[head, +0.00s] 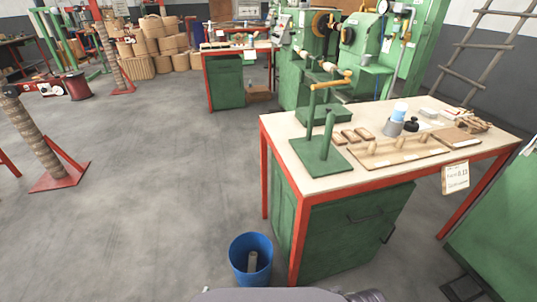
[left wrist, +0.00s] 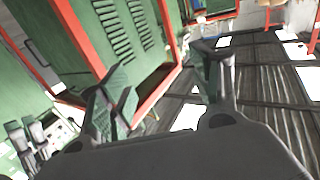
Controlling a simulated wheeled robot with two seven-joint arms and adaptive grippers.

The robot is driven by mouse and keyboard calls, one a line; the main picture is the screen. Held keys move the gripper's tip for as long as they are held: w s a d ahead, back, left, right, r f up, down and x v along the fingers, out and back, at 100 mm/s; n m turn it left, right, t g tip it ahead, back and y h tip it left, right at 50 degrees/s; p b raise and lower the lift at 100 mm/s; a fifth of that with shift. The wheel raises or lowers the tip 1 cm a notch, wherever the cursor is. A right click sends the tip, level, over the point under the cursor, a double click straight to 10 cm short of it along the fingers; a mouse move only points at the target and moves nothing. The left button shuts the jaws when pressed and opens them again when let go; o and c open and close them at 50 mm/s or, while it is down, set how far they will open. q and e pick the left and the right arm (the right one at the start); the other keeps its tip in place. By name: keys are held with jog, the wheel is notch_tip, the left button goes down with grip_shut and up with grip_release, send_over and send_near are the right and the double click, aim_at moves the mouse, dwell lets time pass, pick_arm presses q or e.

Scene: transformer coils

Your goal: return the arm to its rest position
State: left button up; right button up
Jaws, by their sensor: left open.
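My left gripper (left wrist: 155,78) shows in the left wrist view with its two dark fingers spread apart. It is open, with nothing between the fingers. Beyond it are a green panel with slots and red framing, seen tilted. In the head view only a grey rounded part of my own body shows at the bottom edge, and no gripper fingers can be made out.
A red-framed workbench (head: 283,128) with a green cabinet stands at the right, bearing green stands, wooden pieces and small containers. A blue bin (head: 250,243) stands on the floor by its near left leg. The grey floor (head: 150,200) at the left is mostly clear.

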pick_arm(q)
jog(key=s+a+f+m+g+y+p, duration=0.15)
jog(key=s+a+f+g+p, duration=0.55)
jog(key=p, duration=1.4)
pick_arm(e)
jog(key=s+d+f+g+h, duration=0.15)
jog(key=s+d+f, duration=0.25)
jog(key=s+f, duration=0.5)
pick_arm(q)
jog(key=s+a+r+n+g+y+p, duration=0.1)
jog(key=s+g+p, duration=0.3)
jog(key=s+p, duration=0.4)
jog(key=s+a+r+n+g+y+p, duration=0.1)
jog(key=s+r+g+y+p, duration=0.1)
jog(key=s+g+p, duration=0.3)
jog(key=s+r+p, duration=0.1)
jog(key=s+p, duration=0.3)
jog(key=s, duration=0.3)
jog(key=shift+s+a, duration=0.35)
jog(key=shift+a, duration=0.05)
pick_arm(e)
jog(key=s+d, duration=0.3)
jog(key=s, duration=0.4)
jog(key=s+d+g, duration=0.1)
jog(key=s+d, duration=0.2)
jog(key=s, duration=0.5)
jog(key=shift+s+d+r+h, duration=0.15)
jog(key=shift+r+h, duration=0.1)
jog(key=shift+h, duration=0.1)
